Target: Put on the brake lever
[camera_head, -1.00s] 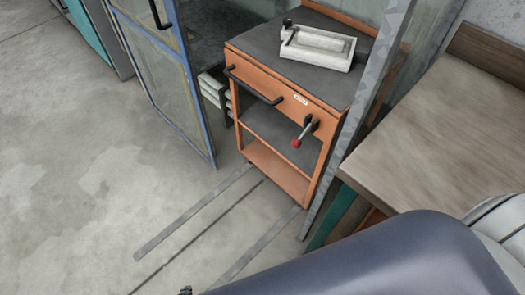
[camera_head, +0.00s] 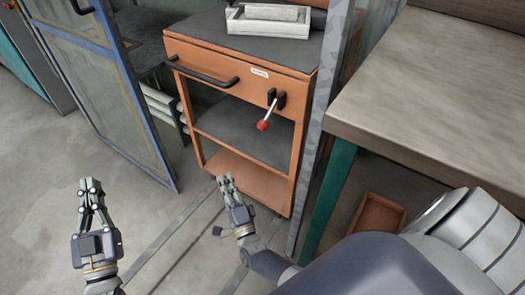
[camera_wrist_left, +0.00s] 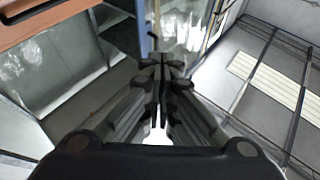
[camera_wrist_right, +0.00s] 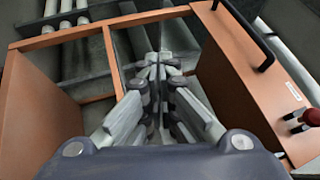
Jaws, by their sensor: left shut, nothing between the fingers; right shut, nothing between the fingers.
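The brake lever (camera_head: 270,112) is a metal rod with a red ball knob on a black mount. It sits on the front panel of the orange cart (camera_head: 215,60) and slants down to the left. Its red knob (camera_wrist_right: 311,116) shows at the right edge of the right wrist view. My right gripper (camera_head: 224,177) is shut and empty, below and left of the lever in the head view, in front of the cart's lower shelf. My left gripper (camera_head: 90,183) is shut and empty, far to the left. The left wrist view does not show the lever.
A black handle bar (camera_head: 203,74) crosses the cart's front, left of the lever. A white tray (camera_head: 268,20) stands on the cart top. A blue-framed glass door (camera_head: 95,90) stands open at left. A grey post (camera_head: 322,130) and a wooden table (camera_head: 440,90) are at right.

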